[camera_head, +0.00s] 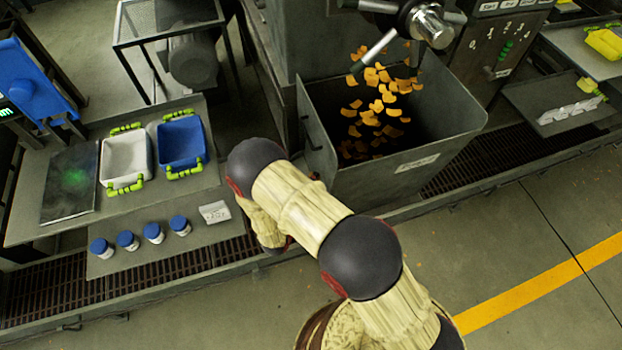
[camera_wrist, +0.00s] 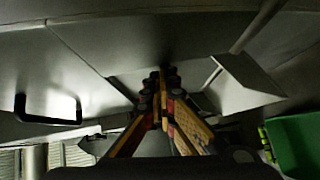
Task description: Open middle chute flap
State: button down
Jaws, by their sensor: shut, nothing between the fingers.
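In the wrist view my gripper (camera_wrist: 163,76) is shut and empty. Its fingertips point up the picture at a grey sheet-metal surface (camera_wrist: 175,30); I cannot tell whether they touch it. A black bar handle (camera_wrist: 48,120) is on the metal to the left of the fingers. A pale angled metal plate (camera_wrist: 245,88) sticks out to the right of them. I cannot tell which part is the middle chute flap. In the head view my arm reaches to the left side of a grey hopper (camera_head: 392,172), and the gripper is hidden.
Orange chips (camera_head: 380,105) are in the hopper. A bench (camera_head: 215,180) at the left holds a white tray (camera_head: 126,160), a blue tray (camera_head: 182,143) and several blue-capped jars (camera_head: 128,240). In the wrist view a green container (camera_wrist: 296,142) is at the lower right. Open floor (camera_head: 540,215) lies at the right.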

jog(key=shift+w+d+r+m+g+y+p, duration=0.2)
jog(key=shift+d+m+g, duration=0.1)
jog(key=shift+d, duration=0.25)
jog(key=shift+w+d+r+m+g+y+p, duration=0.1)
jog(key=shift+d+r+m+g+y+p, duration=0.15)
jog(key=shift+d, duration=0.25)
jog(key=shift+w+d+f+m+g+y+b, duration=0.15)
jog(key=shift+d+m+y+b, duration=0.05)
jog(key=shift+d, duration=0.25)
jog(key=shift+w+d+f+m+g+y+b, duration=0.1)
jog(key=shift+d+m+g+y+b, duration=0.1)
jog(key=shift+d, duration=0.25)
jog(key=shift+w+d+f+m+g+y+b, duration=0.1)
jog(key=shift+w+d+f+m+y+b, duration=0.1)
jog(key=shift+d, duration=0.35)
